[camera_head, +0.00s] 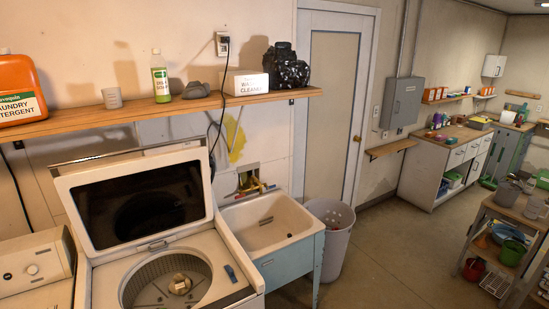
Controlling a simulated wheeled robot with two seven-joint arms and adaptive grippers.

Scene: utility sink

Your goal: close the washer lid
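The washer (235,247) stands at the lower left, a white top-loader. Its lid (145,203) is raised and leans back towards the wall, with its dark inner face turned to me. The washer tub (148,285) is uncovered, and a pale agitator shows in its middle. Neither of my grippers shows in the head view.
A wooden shelf (150,116) above the lid holds an orange detergent jug (20,90), a green bottle (160,76) and a white box (246,83). A utility sink (268,222) and a bin (333,240) stand right of the washer. Floor is open further right.

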